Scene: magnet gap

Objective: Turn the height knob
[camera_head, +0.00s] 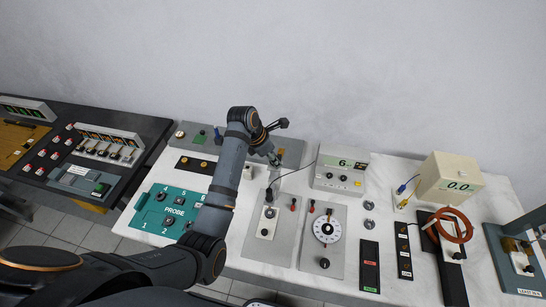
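My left arm reaches in from the lower left, and its gripper (279,141) is at the back of the white table. Its two fingers look spread apart, one pointing right and one down toward a grey stand (291,152). I see nothing between them, and cannot tell whether the lower finger touches anything. No label marks the height knob at this size, so I cannot tell which knob it is. A black knob (324,263) sits below a round white dial (327,229) on a grey panel. My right gripper is not in view.
A teal PROBE board (171,213) lies left of my forearm. A box reading 6 (340,171) stands right of the gripper, with a cable leading from it. Farther right are a cream meter (449,178) and an orange coil (453,226). A dark bench (150,125) stands left.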

